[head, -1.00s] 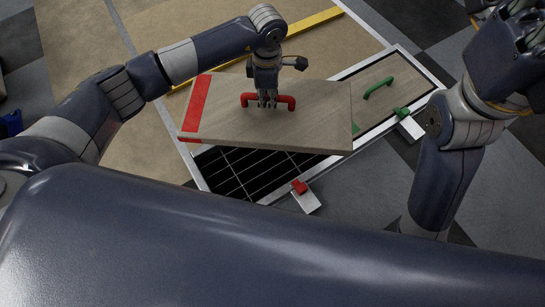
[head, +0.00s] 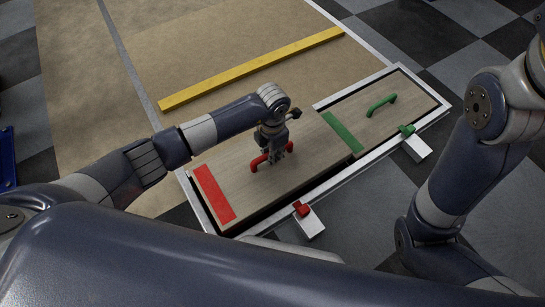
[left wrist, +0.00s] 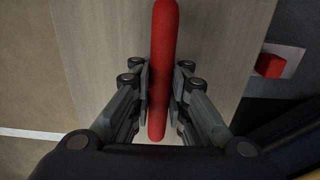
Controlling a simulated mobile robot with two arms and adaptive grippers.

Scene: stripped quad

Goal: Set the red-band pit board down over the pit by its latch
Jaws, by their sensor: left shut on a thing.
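The red-band pit board (head: 310,150) is a pale wooden board with a red band (head: 214,194) at its left end and a red handle (head: 254,164). It lies over the left part of the pit, roughly lined up with the metal frame (head: 365,167). A dark strip shows along its near edge; I cannot tell whether it rests fully. My left gripper (head: 272,158) is shut on the red handle, also seen in the left wrist view (left wrist: 162,40). The red latch (head: 301,209) sits at the near frame edge beside the board. My right gripper is out of view.
A second board (head: 400,100) with a green handle (head: 381,105) fills the pit's right part, with a green band (head: 343,133) at the join. A green latch (head: 407,130) is at the near edge. A yellow bar (head: 255,67) lies on the brown floor area behind.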

